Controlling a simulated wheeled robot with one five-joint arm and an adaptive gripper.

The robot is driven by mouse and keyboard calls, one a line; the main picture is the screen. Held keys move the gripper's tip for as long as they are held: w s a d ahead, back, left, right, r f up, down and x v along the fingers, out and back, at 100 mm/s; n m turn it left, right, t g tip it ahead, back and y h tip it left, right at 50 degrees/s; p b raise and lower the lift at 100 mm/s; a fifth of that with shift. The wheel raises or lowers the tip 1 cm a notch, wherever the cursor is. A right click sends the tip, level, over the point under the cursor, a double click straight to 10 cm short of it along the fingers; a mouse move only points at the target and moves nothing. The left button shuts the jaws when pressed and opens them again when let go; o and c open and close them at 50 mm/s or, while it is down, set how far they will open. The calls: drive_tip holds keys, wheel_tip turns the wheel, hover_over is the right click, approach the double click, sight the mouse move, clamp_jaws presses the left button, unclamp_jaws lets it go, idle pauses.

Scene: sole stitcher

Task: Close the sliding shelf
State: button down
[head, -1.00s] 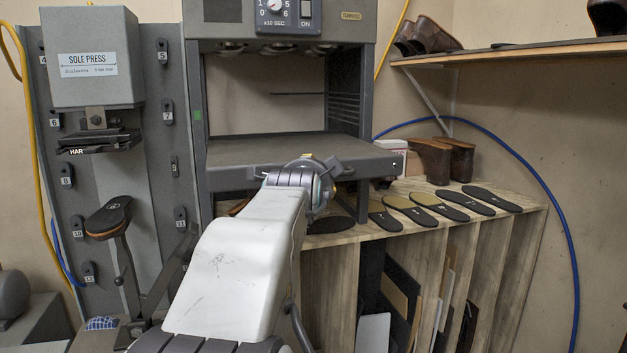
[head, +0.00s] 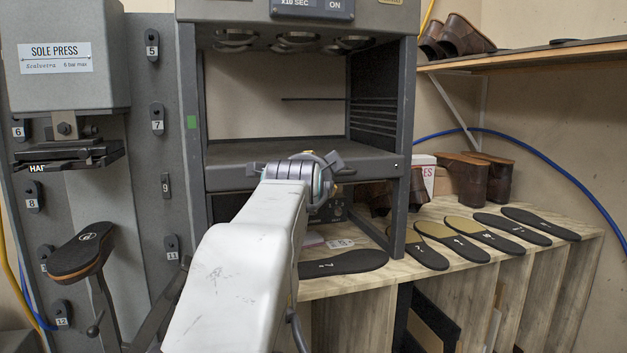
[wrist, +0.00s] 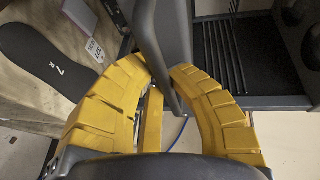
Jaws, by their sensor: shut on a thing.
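The sliding shelf (head: 280,151) is a flat dark grey board at mid-height in the grey machine, under a row of round fittings. Its front edge overlaps the right post and looks close to the machine's front. In the head view my white arm reaches to the middle of the shelf's front; the fingertips are hidden behind the wrist.
The sole press (head: 65,60) stands at left, with a sole-topped arm (head: 80,250) below it. A wooden bench (head: 440,262) holding several black soles runs right of the machine. A wall shelf (head: 540,54) with shoes is at upper right.

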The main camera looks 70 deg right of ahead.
drive_tip(key=shift+w+r, duration=0.1)
drive_tip(key=shift+r, duration=0.05)
drive_tip(key=c, duration=1.4)
unclamp_jaws()
drive_tip(key=shift+w+d, duration=0.1)
drive_tip(key=shift+o, duration=1.4)
drive_tip(key=v, duration=1.2)
